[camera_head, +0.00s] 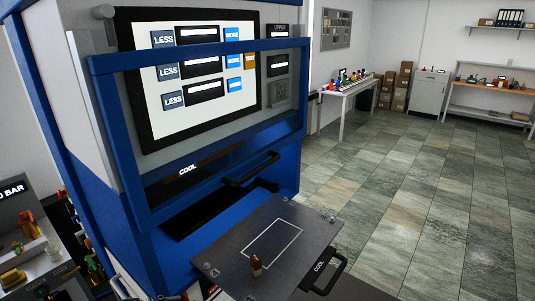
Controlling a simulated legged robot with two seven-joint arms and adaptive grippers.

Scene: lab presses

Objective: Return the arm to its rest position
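Neither of my arms nor grippers can be made out in the head view, so their pose and finger opening are hidden. A blue lab press (215,215) with a large screen (200,70) stands close in front on the left. Its grey plate (300,255) sticks out at the bottom, with a white outlined rectangle on it. A small brown object (256,265) stands on the plate at the near edge of the outline.
The press has a dark handle (252,170) on its front, and another handle (326,279) sits at the plate's near right. A cluttered bench (40,262) is at lower left. The tiled floor (420,190) to the right is clear. Tables and a cabinet (430,92) stand far back.

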